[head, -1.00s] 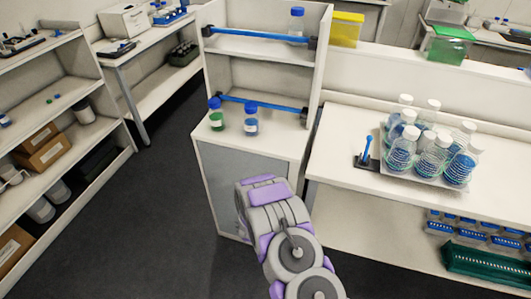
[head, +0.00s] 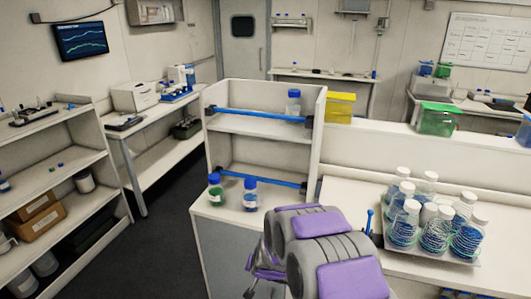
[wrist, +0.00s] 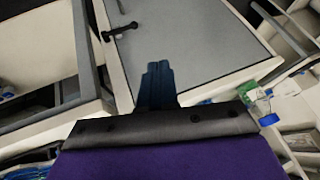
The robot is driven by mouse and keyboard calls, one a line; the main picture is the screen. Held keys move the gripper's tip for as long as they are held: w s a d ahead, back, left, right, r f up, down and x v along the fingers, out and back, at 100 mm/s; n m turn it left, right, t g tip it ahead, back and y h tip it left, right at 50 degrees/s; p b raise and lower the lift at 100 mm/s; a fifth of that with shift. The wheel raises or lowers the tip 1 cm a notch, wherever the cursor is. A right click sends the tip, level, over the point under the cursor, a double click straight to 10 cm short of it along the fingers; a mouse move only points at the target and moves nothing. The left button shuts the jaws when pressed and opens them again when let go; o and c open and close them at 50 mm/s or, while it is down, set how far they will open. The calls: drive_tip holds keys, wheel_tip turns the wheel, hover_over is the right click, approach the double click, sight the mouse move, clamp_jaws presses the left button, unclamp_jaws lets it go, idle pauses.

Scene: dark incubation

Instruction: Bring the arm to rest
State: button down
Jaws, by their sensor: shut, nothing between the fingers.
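My arm, with grey rounded links and purple covers, rises from the bottom centre of the head view, in front of the low cabinet (head: 215,245) and the right-hand bench. Its far end is mostly hidden behind its own links there. In the wrist view my gripper (wrist: 157,85) has its dark fingers together, with nothing between them. Beyond the fingers is a grey cabinet door (wrist: 195,40) with a black handle (wrist: 120,31); the fingers look apart from it, though the gap is hard to judge.
Green-filled (head: 215,192) and blue-filled (head: 250,196) bottles stand on the cabinet, below a blue rail (head: 262,180). Several flasks stand on a tray (head: 455,257) on the right bench, near a small blue-handled item (head: 369,220). Shelving (head: 60,175) lines the left; dark floor (head: 165,255) between is clear.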

drive_tip(key=s+d+r+n+g, duration=0.1)
drive_tip(key=s+d+r+g, duration=0.15)
drive_tip(key=s+r, duration=0.6)
drive_tip(key=s+d+r+g, duration=0.2)
drive_tip(key=s+d+r, duration=0.2)
drive_tip(key=s, duration=0.7)
drive_tip(key=s+d+r+n+g+h, duration=0.1)
drive_tip(key=s+d+r, duration=0.3)
drive_tip(key=s, duration=0.7)
drive_tip(key=s+d+r+n+g, duration=0.1)
drive_tip(key=s+d+r, duration=0.4)
drive_tip(key=s, duration=0.6)
drive_tip(key=shift+s+d+g+h, duration=0.25)
drive_tip(key=shift+s+g+h, duration=0.15)
drive_tip(key=shift+g, duration=0.45)
